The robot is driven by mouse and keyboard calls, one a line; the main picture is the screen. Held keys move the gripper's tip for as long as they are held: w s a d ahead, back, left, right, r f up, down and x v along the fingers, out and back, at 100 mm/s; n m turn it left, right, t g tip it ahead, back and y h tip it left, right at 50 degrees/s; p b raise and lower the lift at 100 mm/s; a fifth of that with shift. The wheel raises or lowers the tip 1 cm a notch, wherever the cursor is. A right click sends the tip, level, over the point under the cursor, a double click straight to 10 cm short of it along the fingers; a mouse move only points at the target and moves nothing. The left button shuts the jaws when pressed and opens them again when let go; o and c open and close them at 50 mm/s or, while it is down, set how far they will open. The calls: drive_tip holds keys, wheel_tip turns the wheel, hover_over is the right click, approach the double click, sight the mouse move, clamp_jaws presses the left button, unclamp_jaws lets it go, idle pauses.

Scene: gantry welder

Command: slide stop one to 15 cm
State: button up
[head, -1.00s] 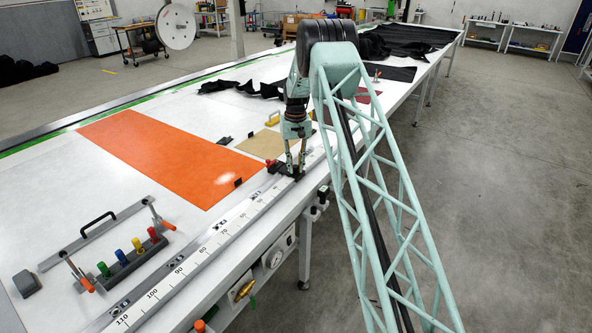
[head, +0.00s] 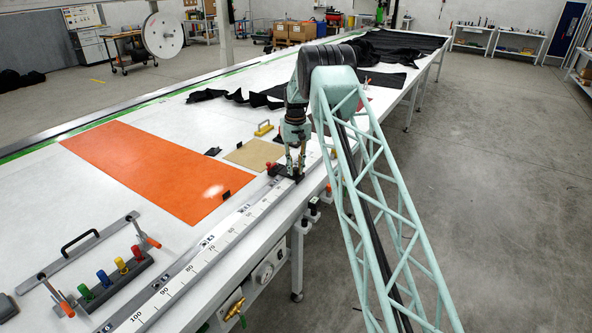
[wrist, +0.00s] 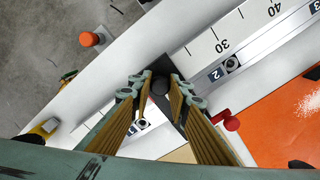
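Stop one is a dark block on the rail, with a round dark knob (wrist: 159,85) on top and a red side knob (wrist: 231,123). It also shows in the head view by its red knob (head: 273,168). My gripper (head: 295,170) points down over it. In the wrist view my gripper (wrist: 160,80) has its two fingertips on either side of the dark knob, closed against it. The printed scale (wrist: 240,35) reads 30 and 40 beyond the stop. The stop sits on the low side of 30; the marks beside it are hidden, so its exact reading is unclear.
An orange sheet (head: 145,165) and a tan plate (head: 254,154) lie beside the rail. A yellow-handled tool (head: 263,128) lies beyond them. A rack of coloured handles (head: 115,280) stands near left. Dark cloth (head: 235,97) lies further down the table.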

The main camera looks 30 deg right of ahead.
drive_tip(key=o, duration=0.4)
drive_tip(key=shift+r, duration=0.15)
wheel_tip(320, 180, up, 12)
idle(0.8)
idle(0.5)
